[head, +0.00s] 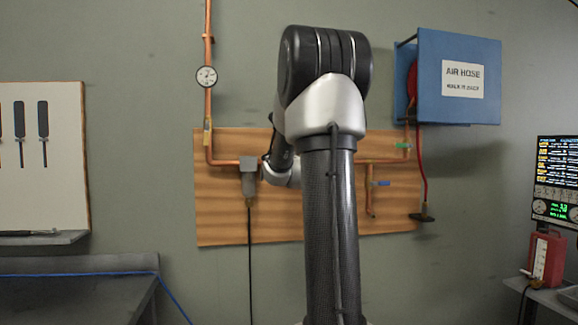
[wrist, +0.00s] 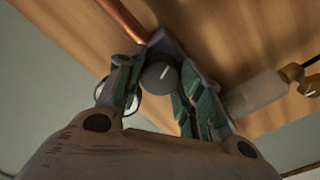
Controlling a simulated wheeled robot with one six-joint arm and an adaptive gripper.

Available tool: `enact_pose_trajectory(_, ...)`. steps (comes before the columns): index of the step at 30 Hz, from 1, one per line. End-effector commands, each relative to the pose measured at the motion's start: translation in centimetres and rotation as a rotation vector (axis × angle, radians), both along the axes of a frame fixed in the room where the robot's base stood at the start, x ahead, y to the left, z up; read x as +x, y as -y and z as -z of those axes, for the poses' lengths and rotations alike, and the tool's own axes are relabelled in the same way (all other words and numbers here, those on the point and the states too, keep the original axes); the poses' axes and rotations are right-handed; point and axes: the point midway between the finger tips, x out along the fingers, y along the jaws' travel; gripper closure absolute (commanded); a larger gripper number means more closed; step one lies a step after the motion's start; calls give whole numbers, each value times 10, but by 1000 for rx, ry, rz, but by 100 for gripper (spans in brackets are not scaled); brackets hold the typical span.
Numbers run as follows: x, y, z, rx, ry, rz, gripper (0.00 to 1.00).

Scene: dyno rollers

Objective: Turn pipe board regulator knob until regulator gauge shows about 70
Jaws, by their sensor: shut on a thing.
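In the wrist view my gripper (wrist: 158,92) has its two green-padded fingers on either side of a dark round knob (wrist: 158,75) with a white mark on its face. It is shut on this regulator knob. A round white-faced gauge (wrist: 132,104) sits just left of the knob, mostly hidden behind the left finger, so its reading cannot be told. In the head view the wooden pipe board (head: 220,225) hangs on the wall, and my arm covers its middle. My gripper and the knob cannot be made out there.
A copper pipe (head: 225,162) crosses the board and also shows in the wrist view (wrist: 118,18). A round dial gauge (head: 206,76) sits on the upright pipe. A clear bowl (wrist: 255,95) is right of the fingers. A blue hose box (head: 430,75) stands out at upper right.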

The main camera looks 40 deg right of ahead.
Motion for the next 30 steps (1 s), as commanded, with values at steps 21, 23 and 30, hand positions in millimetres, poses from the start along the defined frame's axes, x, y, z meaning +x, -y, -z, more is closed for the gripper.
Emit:
enact_pose_trajectory(21,0,0,0,-25,-16,-1,42)
enact_pose_trajectory(23,0,0,0,-25,-16,-1,42)
enact_pose_trajectory(30,-1,-1,0,-25,-16,-1,42)
